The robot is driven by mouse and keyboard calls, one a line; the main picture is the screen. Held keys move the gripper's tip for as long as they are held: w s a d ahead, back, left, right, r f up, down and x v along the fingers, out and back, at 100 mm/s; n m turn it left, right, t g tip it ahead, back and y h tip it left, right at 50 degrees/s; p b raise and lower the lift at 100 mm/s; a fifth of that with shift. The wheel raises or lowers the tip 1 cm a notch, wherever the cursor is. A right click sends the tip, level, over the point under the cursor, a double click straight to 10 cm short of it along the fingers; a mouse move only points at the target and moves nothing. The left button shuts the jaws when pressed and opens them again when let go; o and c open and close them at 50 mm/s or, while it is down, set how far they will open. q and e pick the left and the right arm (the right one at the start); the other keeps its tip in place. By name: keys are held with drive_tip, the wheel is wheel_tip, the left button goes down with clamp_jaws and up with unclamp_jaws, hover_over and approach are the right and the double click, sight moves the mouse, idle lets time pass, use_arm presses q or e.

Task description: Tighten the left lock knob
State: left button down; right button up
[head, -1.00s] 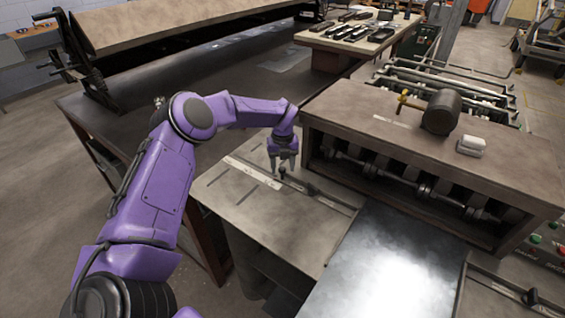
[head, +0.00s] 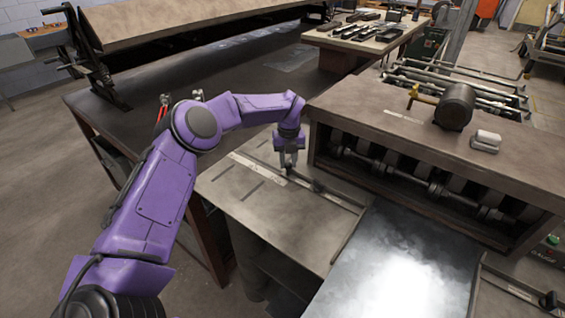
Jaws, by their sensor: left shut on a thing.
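My left gripper (head: 288,164) points down over the flat metal table of the machine (head: 245,205). Its fingers are shut on the left lock knob (head: 288,172), a small dark knob on the guide bar. The fingers hide most of the knob, so its turn cannot be seen. The guide bar (head: 335,198) runs along the table to the right of the gripper. Another dark knob (head: 549,301) stands at the lower right, apart from the gripper. My right gripper is not in view.
The roller machine housing (head: 430,150) stands close to the right of my left gripper, with a dark motor (head: 455,106) on top. A shiny metal sheet (head: 390,268) lies in front of it. A dark workbench (head: 235,80) lies behind my arm.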

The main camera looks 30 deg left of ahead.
use_arm(q)
drive_tip(key=c, duration=0.9)
unclamp_jaws()
drive_tip(key=shift+w+a+f, duration=0.1)
drive_tip(key=shift+o, duration=0.2)
drive_tip(key=shift+r, duration=0.3)
wheel_tip(320, 180, up, 10)
drive_tip(key=b, duration=0.2)
drive_tip(key=shift+b, duration=0.4)
